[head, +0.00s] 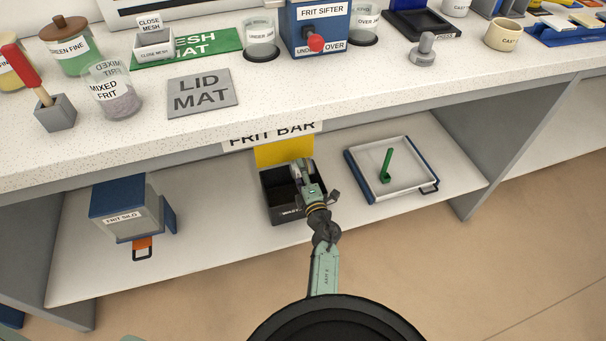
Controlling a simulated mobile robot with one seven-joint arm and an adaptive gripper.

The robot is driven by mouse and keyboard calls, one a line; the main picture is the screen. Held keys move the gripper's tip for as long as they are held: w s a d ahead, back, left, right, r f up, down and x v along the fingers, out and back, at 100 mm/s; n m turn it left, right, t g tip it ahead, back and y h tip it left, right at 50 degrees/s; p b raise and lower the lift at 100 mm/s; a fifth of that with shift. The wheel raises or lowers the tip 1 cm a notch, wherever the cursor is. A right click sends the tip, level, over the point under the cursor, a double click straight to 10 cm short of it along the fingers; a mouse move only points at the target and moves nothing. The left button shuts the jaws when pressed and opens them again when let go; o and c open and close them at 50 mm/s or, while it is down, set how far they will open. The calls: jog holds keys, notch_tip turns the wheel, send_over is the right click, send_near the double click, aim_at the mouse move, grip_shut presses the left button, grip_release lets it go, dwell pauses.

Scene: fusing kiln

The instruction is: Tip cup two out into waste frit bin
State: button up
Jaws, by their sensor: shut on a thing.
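The black waste bin (284,217) stands on the lower shelf under the FRIT BAR sign, with a yellow panel behind it. Part of a white label shows on its front wall. My gripper (302,176) reaches in from the front and is over the bin's opening, on its right side. It is shut on a small pale, greyish thing (299,168) that looks like a cup. Its number and contents cannot be made out. My gripper and wrist hide part of the bin's inside and its right front.
On the lower shelf, a blue FRIT SILO (118,208) stands left and a white tray (410,186) with a green tool lies right. The worktop above carries a MIXED FRIT jar (113,96), a lid mat (202,92) and a frit sifter (318,32). Shelf space beside the bin is clear.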

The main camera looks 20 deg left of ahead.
jog(key=n, duration=0.1)
jog(key=n+b, duration=0.1)
jog(key=n, duration=0.1)
jog(key=shift+s+a+f, duration=0.25)
jog(key=shift+a, duration=0.1)
jog(key=n, duration=0.1)
jog(key=n+b, duration=0.1)
jog(key=a+n, duration=0.1)
jog(key=shift+s+r+n, duration=0.3)
jog(key=shift+n, duration=0.1)
